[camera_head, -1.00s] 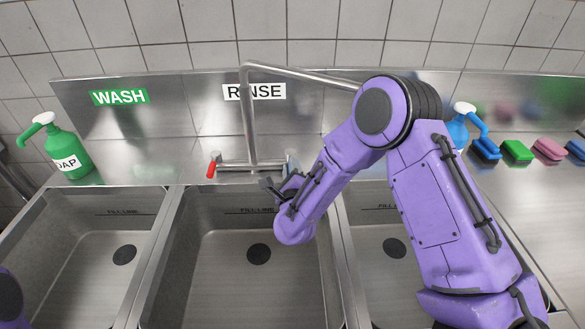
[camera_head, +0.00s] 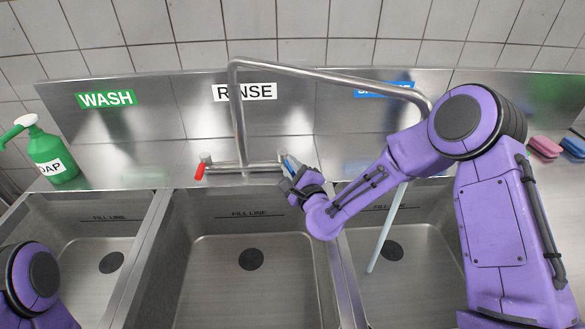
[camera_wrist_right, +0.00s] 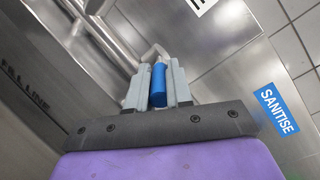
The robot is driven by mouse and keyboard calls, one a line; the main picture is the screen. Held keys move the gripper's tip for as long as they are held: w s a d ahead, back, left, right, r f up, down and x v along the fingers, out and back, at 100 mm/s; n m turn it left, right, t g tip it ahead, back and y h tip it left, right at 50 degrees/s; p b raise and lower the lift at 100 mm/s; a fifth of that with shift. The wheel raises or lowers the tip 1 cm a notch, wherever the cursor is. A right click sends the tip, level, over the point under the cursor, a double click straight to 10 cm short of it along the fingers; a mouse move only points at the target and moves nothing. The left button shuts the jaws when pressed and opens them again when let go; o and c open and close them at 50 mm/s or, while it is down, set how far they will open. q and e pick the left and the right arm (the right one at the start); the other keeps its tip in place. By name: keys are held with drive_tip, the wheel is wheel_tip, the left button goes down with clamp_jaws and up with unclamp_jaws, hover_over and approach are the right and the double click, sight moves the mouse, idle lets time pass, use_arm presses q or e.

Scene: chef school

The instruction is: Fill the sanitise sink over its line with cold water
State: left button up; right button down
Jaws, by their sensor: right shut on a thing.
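The sanitise sink (camera_head: 425,262) is the right basin, partly hidden by my right arm. Its fill line (camera_head: 385,207) shows in part. A pale stream of water (camera_head: 388,235) falls from the spout (camera_head: 424,104) into it, near the drain. My right gripper (camera_head: 292,170) is shut on the blue tap handle (camera_wrist_right: 158,85), right of the faucet base. The red tap handle (camera_head: 199,172) is at the left of the base. A purple part of my left arm shows at the lower left; the left gripper is out of view.
The rinse sink (camera_head: 245,225) is in the middle and the wash sink (camera_head: 95,235) at left, both without visible water. A green soap bottle (camera_head: 52,155) stands at the left. A pink sponge (camera_head: 544,147) lies at the right.

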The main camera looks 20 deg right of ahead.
drive_tip(key=c, duration=1)
unclamp_jaws()
drive_tip(key=shift+c, duration=0.2)
drive_tip(key=shift+s, duration=0.15)
drive_tip(key=s+b, duration=0.3)
drive_tip(key=s, duration=0.7)
drive_tip(key=shift+s+d, duration=0.2)
drive_tip(key=shift+d, duration=0.1)
